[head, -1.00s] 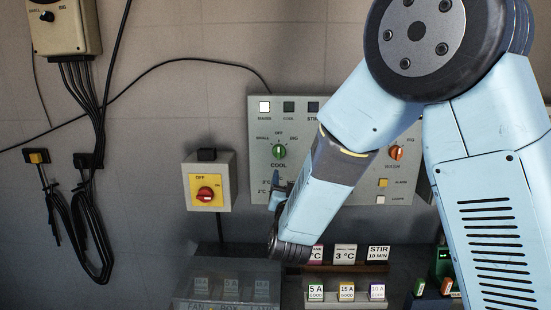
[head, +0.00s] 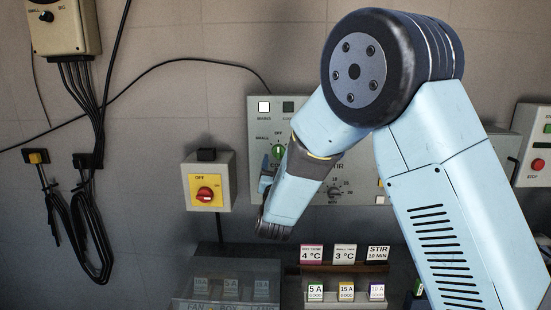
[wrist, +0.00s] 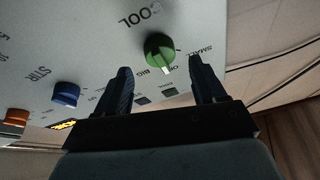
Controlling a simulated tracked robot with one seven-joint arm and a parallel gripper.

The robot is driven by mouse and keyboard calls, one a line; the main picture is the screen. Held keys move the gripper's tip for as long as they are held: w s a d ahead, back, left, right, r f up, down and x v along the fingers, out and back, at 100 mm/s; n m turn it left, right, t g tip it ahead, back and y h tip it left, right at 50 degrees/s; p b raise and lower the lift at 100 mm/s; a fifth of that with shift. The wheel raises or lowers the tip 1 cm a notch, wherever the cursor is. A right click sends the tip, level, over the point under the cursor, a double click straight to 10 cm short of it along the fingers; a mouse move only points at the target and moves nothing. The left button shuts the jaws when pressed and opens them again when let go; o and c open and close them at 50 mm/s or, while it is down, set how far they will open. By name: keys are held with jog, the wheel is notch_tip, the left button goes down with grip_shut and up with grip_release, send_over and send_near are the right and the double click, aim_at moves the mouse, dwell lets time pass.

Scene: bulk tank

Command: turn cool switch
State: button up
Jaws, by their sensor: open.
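The cool switch is a green round knob (head: 278,152) on the grey control panel (head: 262,135), partly hidden by my arm in the head view. In the wrist view the green knob (wrist: 158,48) stands between and beyond my fingertips, apart from them. Its white mark points towards OFF, between the SMALL and BIG labels. My gripper (wrist: 160,72) is open and empty, with one finger on each side of the knob's line. In the head view my gripper (head: 266,178) is just below and left of the knob, largely hidden by my wrist.
A blue stir knob (wrist: 66,94) and an orange knob (wrist: 15,118) sit on the same panel. Label cards (head: 344,254) stand on a shelf below.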

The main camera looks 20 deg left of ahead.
aim_at(278, 155)
jog(key=shift+x, duration=1.85)
